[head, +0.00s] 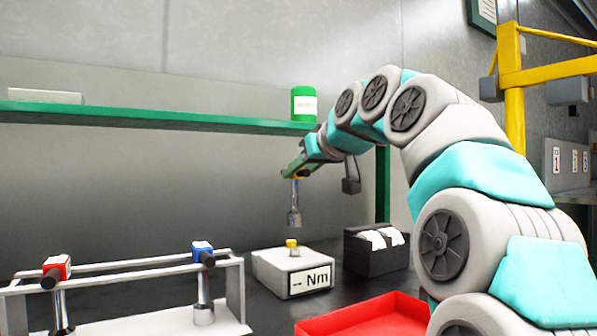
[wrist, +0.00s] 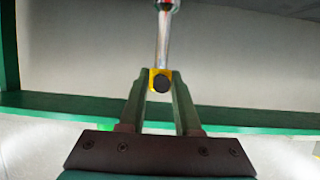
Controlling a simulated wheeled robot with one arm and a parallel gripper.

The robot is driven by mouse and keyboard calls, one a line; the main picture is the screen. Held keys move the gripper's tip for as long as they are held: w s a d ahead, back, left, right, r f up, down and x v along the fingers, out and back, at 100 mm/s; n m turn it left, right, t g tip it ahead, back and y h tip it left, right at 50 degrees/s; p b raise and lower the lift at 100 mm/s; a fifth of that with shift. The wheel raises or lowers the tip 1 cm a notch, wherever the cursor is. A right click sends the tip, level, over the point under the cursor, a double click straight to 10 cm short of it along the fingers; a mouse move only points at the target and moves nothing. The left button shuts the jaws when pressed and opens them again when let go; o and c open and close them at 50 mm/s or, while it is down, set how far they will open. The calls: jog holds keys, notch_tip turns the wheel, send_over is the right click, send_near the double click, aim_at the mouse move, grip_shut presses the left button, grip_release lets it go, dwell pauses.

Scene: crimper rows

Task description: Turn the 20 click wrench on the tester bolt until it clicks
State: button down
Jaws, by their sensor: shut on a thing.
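My gripper (head: 294,173) is shut on a click wrench (head: 294,212) with a yellow handle block, held upright in the air. The wrench's metal shaft and socket point down above the tester (head: 294,273), a pale box with an "Nm" display showing dashes. The yellow tester bolt (head: 292,246) stands on top of the tester, and the socket is apart from it by a small gap. In the wrist view, my gripper (wrist: 160,82) pinches the yellow block (wrist: 152,75) with a black round end, and the shaft (wrist: 163,40) runs away from it. No number is readable on the wrench.
A rack (head: 130,268) at the left holds a red wrench (head: 56,270) and a blue wrench (head: 203,254). A black box (head: 376,258) with white items stands right of the tester. A red tray (head: 365,318) lies in front. A green shelf (head: 150,117) carries a green can (head: 304,103).

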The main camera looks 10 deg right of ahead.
aim_at(296, 201)
jog(key=m+h+p, duration=0.1)
jog(key=m+h, duration=0.1)
jog(key=h, duration=0.1)
jog(key=m+h+p, duration=0.1)
jog(key=m+h, duration=0.1)
jog(key=shift+a+r+t+p, duration=0.25)
jog(key=shift+a+t+p, duration=0.05)
jog(key=shift+a, duration=0.05)
jog(key=shift+a+f+m+h+p, duration=0.15)
jog(key=shift+f+m+h+p, duration=0.2)
jog(key=shift+m+h, duration=0.4)
jog(key=shift+a+f+m+h+p, duration=0.15)
jog(key=shift+f+m+h+p, duration=0.2)
jog(key=shift+m+h, duration=0.4)
jog(key=n+y, duration=0.1)
jog(key=n+y+b, duration=0.1)
jog(key=n+y, duration=0.1)
jog(key=shift+d+r, duration=0.1)
jog(key=shift+d, duration=0.1)
jog(key=n+y, duration=0.3)
jog(key=n+y+b, duration=0.1)
jog(key=y, duration=0.1)
jog(key=shift+d+f+g, duration=0.2)
jog(key=shift+d+g, duration=0.2)
jog(key=shift+f+b, duration=1)
jog(key=shift+f, duration=0.35)
jog(key=shift+f+b, duration=0.75)
jog(key=shift+f, duration=0.3)
